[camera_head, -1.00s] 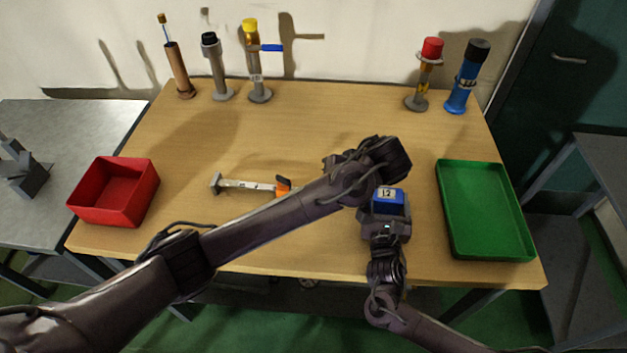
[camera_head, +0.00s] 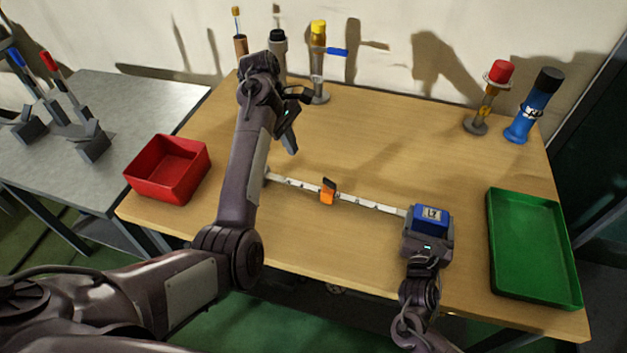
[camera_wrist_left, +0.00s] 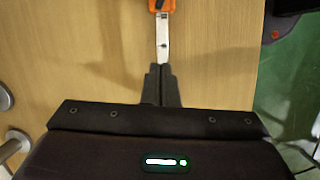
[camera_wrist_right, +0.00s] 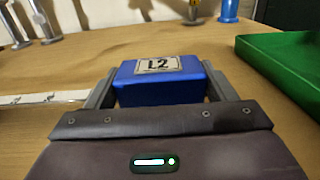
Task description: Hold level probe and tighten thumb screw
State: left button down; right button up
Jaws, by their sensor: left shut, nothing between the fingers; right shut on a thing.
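The level probe is a long white graduated strip (camera_head: 368,203) lying across the table; part also shows in the right wrist view (camera_wrist_right: 35,98). An orange clamp piece with a dark top, apparently the thumb screw (camera_head: 328,191), sits mid-strip; its orange edge is at the top of the left wrist view (camera_wrist_left: 158,5). My right gripper (camera_head: 427,226) is shut on a blue block (camera_wrist_right: 160,85) labelled L2, at the strip's right end; whether they join is unclear. My left gripper (camera_head: 291,150) is shut and empty, above and behind the strip's left part.
A red bin (camera_head: 168,170) stands at left and a green tray (camera_head: 535,250) at right. Several upright tubes stand along the table's back edge, including a yellow-topped one (camera_head: 318,60) and a blue one (camera_head: 533,108). A grey side table (camera_head: 140,95) is at far left.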

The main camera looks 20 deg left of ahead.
aim_at(322, 189)
pick_arm(q)
jog(key=shift+n+h, duration=0.5)
jog(key=shift+n, duration=0.1)
jog(key=x, duration=0.3)
jog(key=a+x, duration=0.1)
jog(key=x, duration=0.6)
jog(key=shift+s+a+f, duration=0.35)
jog(key=shift+s+f, duration=0.05)
jog(key=shift+f, duration=0.05)
jog(key=d, duration=0.3)
jog(key=shift+d+f, duration=0.15)
jog(key=shift+f, duration=0.05)
jog(key=shift+d, duration=0.4)
jog(key=shift+d, duration=0.75)
jog(key=shift+r, duration=0.15)
